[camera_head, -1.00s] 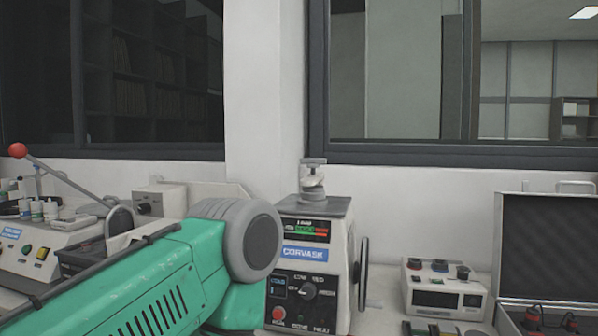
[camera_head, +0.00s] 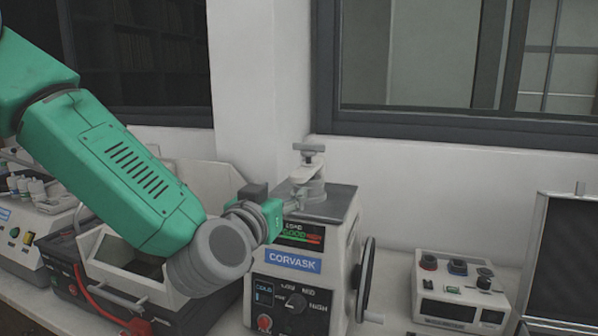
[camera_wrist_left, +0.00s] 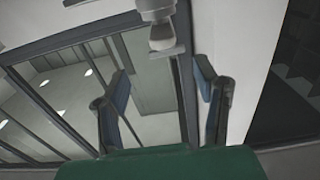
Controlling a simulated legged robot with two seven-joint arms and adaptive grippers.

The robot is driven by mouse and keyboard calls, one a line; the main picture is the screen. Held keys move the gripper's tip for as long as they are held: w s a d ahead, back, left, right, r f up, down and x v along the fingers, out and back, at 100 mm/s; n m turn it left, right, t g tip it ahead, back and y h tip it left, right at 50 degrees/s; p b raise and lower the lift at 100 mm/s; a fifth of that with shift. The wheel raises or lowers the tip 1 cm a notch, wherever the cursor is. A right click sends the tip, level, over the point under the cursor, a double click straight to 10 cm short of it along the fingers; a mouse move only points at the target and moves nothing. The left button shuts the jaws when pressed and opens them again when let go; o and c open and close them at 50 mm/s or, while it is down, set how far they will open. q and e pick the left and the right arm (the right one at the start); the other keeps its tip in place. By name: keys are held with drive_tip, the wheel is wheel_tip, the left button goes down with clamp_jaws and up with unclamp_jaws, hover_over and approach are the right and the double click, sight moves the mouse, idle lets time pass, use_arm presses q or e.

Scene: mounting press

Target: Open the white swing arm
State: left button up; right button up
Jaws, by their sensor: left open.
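The mounting press (camera_head: 318,262), a white machine labelled CORVASK, stands on the bench at centre in the head view. The white swing arm (camera_head: 305,172) sits on its top, with a grey T-shaped knob (camera_head: 309,150) above it. My left gripper (camera_head: 289,207) is just left of the swing arm at the press's top edge; its fingers are small there and partly hidden by my wrist. In the left wrist view its two fingers (camera_wrist_left: 163,82) are spread with nothing between them. A pale part with a grey end (camera_wrist_left: 160,22), apparently the swing arm and knob, lies beyond the fingertips at the top.
A handwheel (camera_head: 366,280) is on the press's right side. A small control box (camera_head: 460,292) and an open dark case (camera_head: 562,268) stand to the right. A machine with an open white hopper (camera_head: 118,262) is partly behind my left arm. The wall and window are behind.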

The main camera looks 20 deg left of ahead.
sight(299, 172)
use_arm(q)
drive_tip(key=w+p, duration=0.1)
drive_tip(key=w, duration=0.4)
drive_tip(key=w+p, duration=0.1)
drive_tip(key=w, duration=0.4)
drive_tip(key=shift+w+a+f, duration=0.15)
drive_tip(key=shift+a, duration=0.05)
drive_tip(key=shift+w+d, duration=0.35)
drive_tip(key=shift+w, duration=0.3)
drive_tip(key=shift+a, duration=0.25)
clamp_jaws()
